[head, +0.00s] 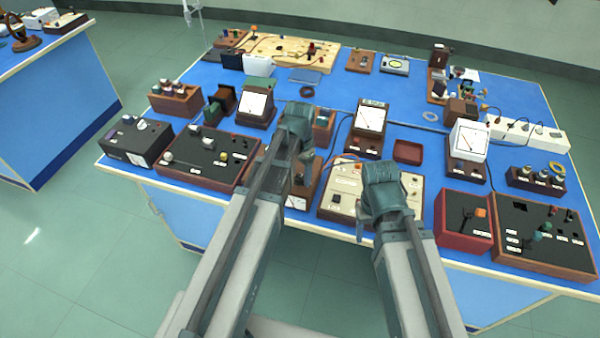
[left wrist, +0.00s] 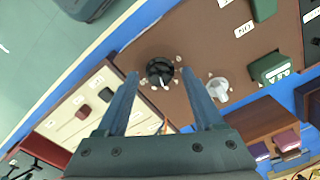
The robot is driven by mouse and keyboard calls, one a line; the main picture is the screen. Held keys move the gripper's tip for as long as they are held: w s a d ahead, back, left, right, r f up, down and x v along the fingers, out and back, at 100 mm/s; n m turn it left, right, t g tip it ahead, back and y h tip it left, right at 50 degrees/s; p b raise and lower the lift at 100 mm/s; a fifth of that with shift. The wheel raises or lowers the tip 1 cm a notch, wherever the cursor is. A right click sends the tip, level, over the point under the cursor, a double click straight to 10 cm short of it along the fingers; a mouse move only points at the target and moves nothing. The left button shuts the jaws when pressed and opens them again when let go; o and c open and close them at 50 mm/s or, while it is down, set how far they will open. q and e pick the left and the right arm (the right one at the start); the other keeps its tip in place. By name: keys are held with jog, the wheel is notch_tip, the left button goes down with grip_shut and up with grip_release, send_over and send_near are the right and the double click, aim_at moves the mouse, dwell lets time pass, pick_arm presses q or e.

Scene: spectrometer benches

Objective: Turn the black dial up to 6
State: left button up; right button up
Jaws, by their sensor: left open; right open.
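The black dial (left wrist: 160,68) sits on a brown panel (left wrist: 205,45) in the left wrist view, ringed by small pale marks too small to read. A white pointer mark shows at its lower edge in that view. My left gripper (left wrist: 160,76) is open, with one finger to each side of the dial in the picture; I cannot tell whether they touch it. In the head view my left gripper (head: 300,150) is over the brown box (head: 312,185) and hides the dial. My right gripper (head: 372,215) is open and empty, in front of the cream panel.
A white knob (left wrist: 218,88) and a green block (left wrist: 270,68) are close to the dial on the same panel. In the head view a cream panel (head: 340,207) stands to the right of the box and a dark panel (head: 200,168) to the left. Meters stand behind.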

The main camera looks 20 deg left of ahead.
aim_at(300, 177)
pick_arm(q)
notch_tip(300, 177, up, 13)
jog(key=p, duration=1.2)
jog(key=shift+r+p, duration=0.15)
jog(key=shift+p, duration=0.2)
pick_arm(e)
notch_tip(300, 177, up, 13)
jog(key=shift+r, duration=0.1)
